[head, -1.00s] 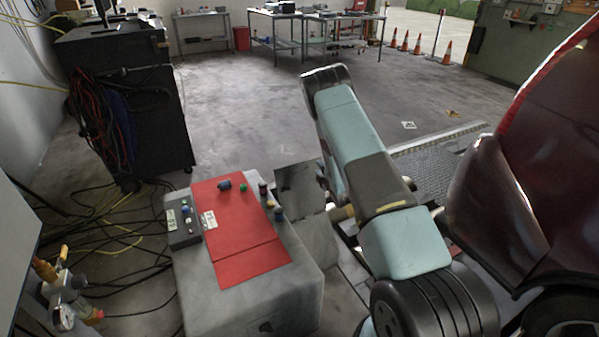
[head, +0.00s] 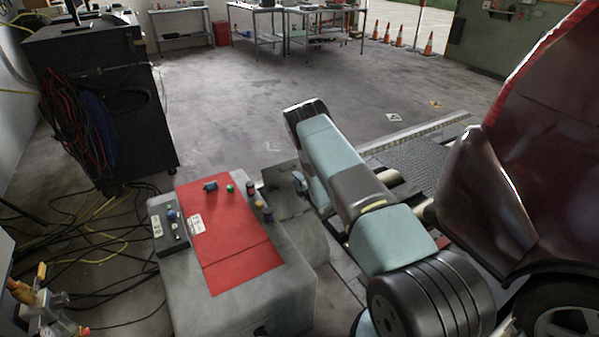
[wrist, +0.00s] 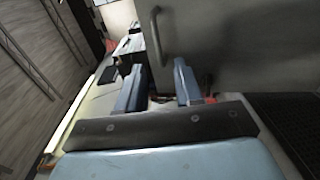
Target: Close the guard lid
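A flat grey panel (wrist: 240,45) with a curved bar handle (wrist: 159,38) fills the upper right of the wrist view; it looks like the guard lid, though I cannot tell its angle. My gripper (wrist: 160,85) is open and empty, its two blue fingers apart, with the panel and handle beyond them. In the head view, a small grey-blue part (head: 299,182), probably of my gripper, shows left of my arm. A dark grey plate (head: 283,204) lies below it, beside the control box; I cannot tell if it is the lid. My arm hides much of that area.
A grey control box (head: 215,310) with a red top (head: 235,240) and several knobs stands in front. A dark red car (head: 545,150) is close on the right, beside a metal grating (head: 415,165). A black cabinet (head: 95,95) and loose cables are left. Open floor lies behind.

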